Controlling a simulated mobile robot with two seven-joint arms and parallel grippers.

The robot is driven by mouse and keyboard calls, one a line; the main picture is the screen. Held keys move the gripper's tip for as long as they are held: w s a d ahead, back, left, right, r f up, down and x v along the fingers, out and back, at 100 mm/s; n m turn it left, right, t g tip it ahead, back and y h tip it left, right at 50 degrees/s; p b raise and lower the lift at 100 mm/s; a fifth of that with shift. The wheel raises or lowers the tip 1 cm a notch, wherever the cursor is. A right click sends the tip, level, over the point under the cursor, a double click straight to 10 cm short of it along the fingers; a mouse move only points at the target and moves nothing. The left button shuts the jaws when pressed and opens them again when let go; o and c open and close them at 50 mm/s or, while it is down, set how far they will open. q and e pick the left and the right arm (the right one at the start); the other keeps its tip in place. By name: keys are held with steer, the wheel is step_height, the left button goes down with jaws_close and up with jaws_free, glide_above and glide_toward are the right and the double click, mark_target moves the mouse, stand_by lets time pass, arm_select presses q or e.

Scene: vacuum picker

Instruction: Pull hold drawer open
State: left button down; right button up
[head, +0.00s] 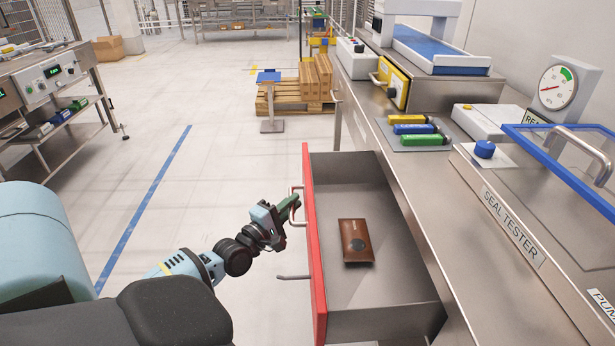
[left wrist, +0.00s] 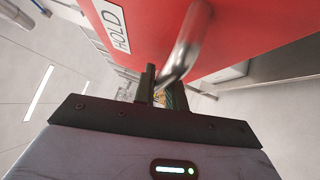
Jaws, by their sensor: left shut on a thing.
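The hold drawer has a red front (head: 313,235) and is open, pulled out to the left from the steel bench. A brown packet (head: 357,241) with a dark round spot lies on its grey floor. My left gripper (head: 289,208) is at the metal handle (head: 293,188) on the drawer's outer face and is shut on it. In the left wrist view the red front (left wrist: 235,30) carries a white HOLD label (left wrist: 112,25). The bar handle (left wrist: 187,45) runs down between the fingers (left wrist: 162,92). My right gripper is not in view.
A second handle (head: 293,277) sticks out below the drawer. The bench top holds a tray of coloured packs (head: 415,148) and a seal tester with a blue-framed lid (head: 570,165). A pallet with cartons (head: 300,88) stands farther back. Floor left of the drawer is clear.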

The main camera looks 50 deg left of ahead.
arm_select(q)
steer(key=shift+s+a, duration=0.75)
steer(key=shift+s, duration=0.15)
steer(key=c, duration=1.5)
jaws_free()
steer(key=shift+o, duration=0.2)
steer(key=shift+s, duration=0.1)
steer(key=s+f, duration=0.1)
steer(key=s, duration=0.6)
steer(key=shift+s+d, duration=0.3)
steer(key=shift+f, duration=0.1)
